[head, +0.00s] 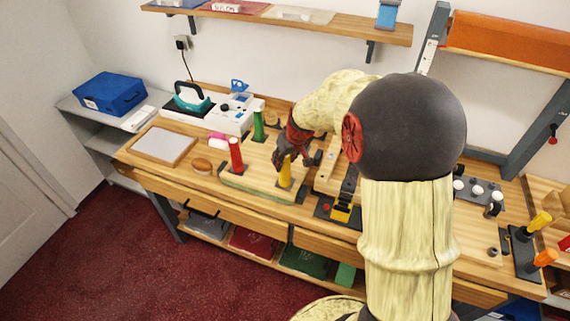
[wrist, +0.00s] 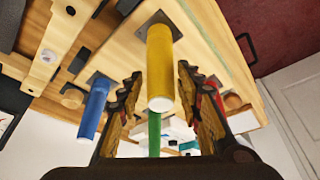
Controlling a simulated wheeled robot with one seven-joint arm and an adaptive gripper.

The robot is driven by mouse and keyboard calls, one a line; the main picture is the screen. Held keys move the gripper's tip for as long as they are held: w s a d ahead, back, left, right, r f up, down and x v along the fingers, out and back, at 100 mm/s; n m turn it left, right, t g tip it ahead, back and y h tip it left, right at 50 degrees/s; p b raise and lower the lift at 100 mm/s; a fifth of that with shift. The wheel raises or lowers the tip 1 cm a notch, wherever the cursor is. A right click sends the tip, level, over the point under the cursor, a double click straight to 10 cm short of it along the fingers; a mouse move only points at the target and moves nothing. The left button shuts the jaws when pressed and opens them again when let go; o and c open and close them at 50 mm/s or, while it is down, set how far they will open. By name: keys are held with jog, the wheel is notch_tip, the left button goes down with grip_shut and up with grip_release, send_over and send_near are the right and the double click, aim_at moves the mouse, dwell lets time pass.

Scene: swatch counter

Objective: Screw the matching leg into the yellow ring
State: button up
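A yellow leg (head: 286,172) stands upright on a wooden board (head: 240,182) on the bench. In the wrist view, the yellow leg (wrist: 160,60) rises from a dark square plate (wrist: 158,22). My gripper (head: 285,158) is around its upper part from above. Its fingers (wrist: 159,80) are open, one on each side of the leg, with gaps visible. A red leg (head: 236,155) and a green leg (head: 259,126) also stand upright on the board. A blue leg (wrist: 94,107) shows in the wrist view; in the head view I cannot make it out. I cannot make out a yellow ring.
A grey-topped wooden tray (head: 163,146) and a round wooden piece (head: 202,166) lie left of the board. A white box (head: 232,118) stands behind it. A yellow-and-black device (head: 344,205) sits to the right, close to my arm. My arm hides part of the bench.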

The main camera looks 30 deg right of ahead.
jog(key=n+b, duration=0.1)
jog(key=b, duration=0.1)
jog(key=n+y+b, duration=0.1)
jog(key=n+b, duration=0.1)
jog(key=shift+d+f+b, duration=0.1)
jog(key=shift+f+b, duration=0.25)
jog(key=n+y+b, duration=0.1)
jog(key=n+b, duration=0.1)
jog(key=n, duration=0.1)
jog(key=shift+r+g, duration=0.15)
jog(key=shift+g, duration=0.25)
jog(key=shift+r+n+y, duration=0.2)
jog(key=shift+n+y, duration=0.2)
jog(key=shift+n, duration=0.3)
jog(key=c, duration=0.3)
